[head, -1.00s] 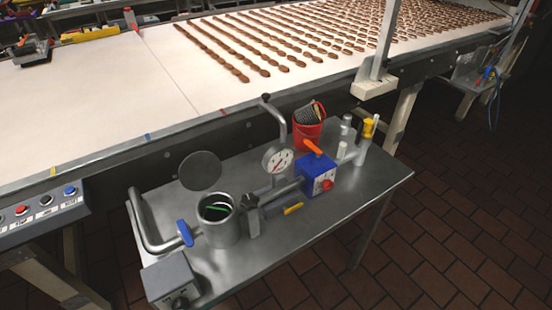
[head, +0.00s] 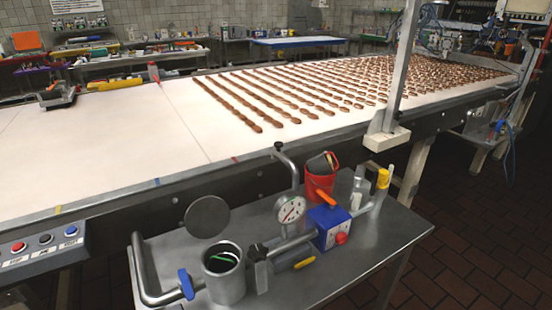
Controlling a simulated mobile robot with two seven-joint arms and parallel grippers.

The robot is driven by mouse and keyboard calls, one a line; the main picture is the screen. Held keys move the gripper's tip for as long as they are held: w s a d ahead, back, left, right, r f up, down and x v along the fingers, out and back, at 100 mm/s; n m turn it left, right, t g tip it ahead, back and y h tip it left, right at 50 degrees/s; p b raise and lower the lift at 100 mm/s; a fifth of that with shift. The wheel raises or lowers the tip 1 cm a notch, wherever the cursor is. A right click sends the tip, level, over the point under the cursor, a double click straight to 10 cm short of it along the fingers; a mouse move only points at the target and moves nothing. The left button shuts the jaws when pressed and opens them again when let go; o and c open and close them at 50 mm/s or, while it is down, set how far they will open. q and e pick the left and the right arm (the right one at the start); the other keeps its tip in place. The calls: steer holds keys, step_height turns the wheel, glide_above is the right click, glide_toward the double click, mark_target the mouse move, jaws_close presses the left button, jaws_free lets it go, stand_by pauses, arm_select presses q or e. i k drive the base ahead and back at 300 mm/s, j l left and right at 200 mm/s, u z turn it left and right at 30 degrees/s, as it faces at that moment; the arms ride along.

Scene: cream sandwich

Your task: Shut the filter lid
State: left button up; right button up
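The filter is a grey metal cylinder (head: 225,283) on the metal side table, near its left end. Its top is open, and something green and a dark interior show inside. The round dark grey lid (head: 207,217) stands tilted up above and behind the cylinder's mouth, apart from the rim. A pipe with a blue lever (head: 186,284) joins the cylinder on the left. A dark clamp-like fitting (head: 257,267) stands at its right side. Neither of my grippers shows in the head view.
A pressure gauge (head: 291,209), a blue box with an orange lever (head: 329,226) and a red bucket (head: 320,184) stand right of the filter. The conveyor (head: 110,150) runs behind the table (head: 385,262). A button panel (head: 42,246) is at left.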

mark_target(207, 217)
steer(key=j, duration=0.75)
steer(key=k+j, duration=0.15)
steer(key=j, duration=0.6)
steer(key=i+l, duration=0.3)
